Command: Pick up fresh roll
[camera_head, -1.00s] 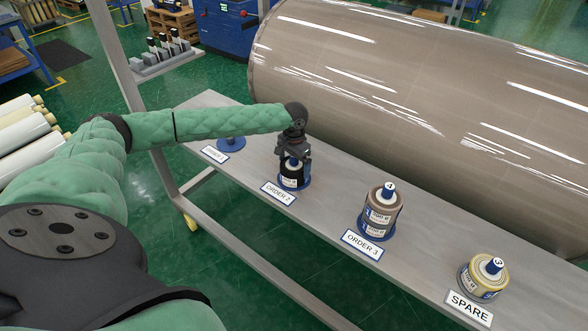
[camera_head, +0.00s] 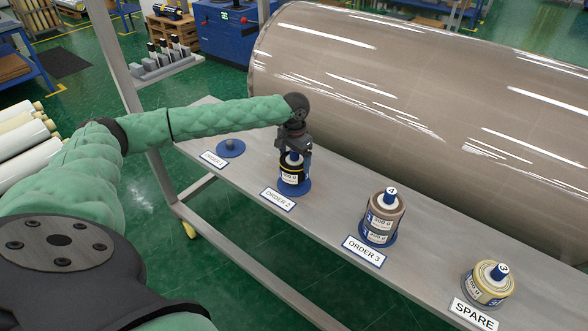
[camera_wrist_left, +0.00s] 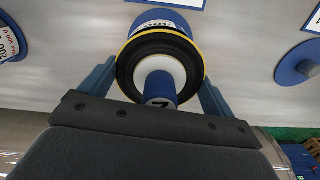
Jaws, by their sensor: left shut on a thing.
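My left gripper (camera_head: 293,150) is shut on a black roll (camera_head: 290,172) with yellow edging and a pale label at the ORDER 2 place. The roll appears raised a little above its blue base (camera_head: 301,190). In the left wrist view the fingers (camera_wrist_left: 160,88) sit on both sides of the black roll (camera_wrist_left: 160,50), whose blue core end faces the camera. A brown roll (camera_head: 384,214) stands upright at ORDER 3, and a cream roll (camera_head: 489,284) stands upright at SPARE. The ORDER 1 base (camera_head: 230,148) holds no roll. My right gripper is not in view.
The rolls stand on a long grey bench (camera_head: 330,205) with place cards along its front edge. A large wrapped brown cylinder (camera_head: 420,100) lies close behind. A small rack of dark items (camera_head: 165,58) stands at the back left. Bench surface between the bases is clear.

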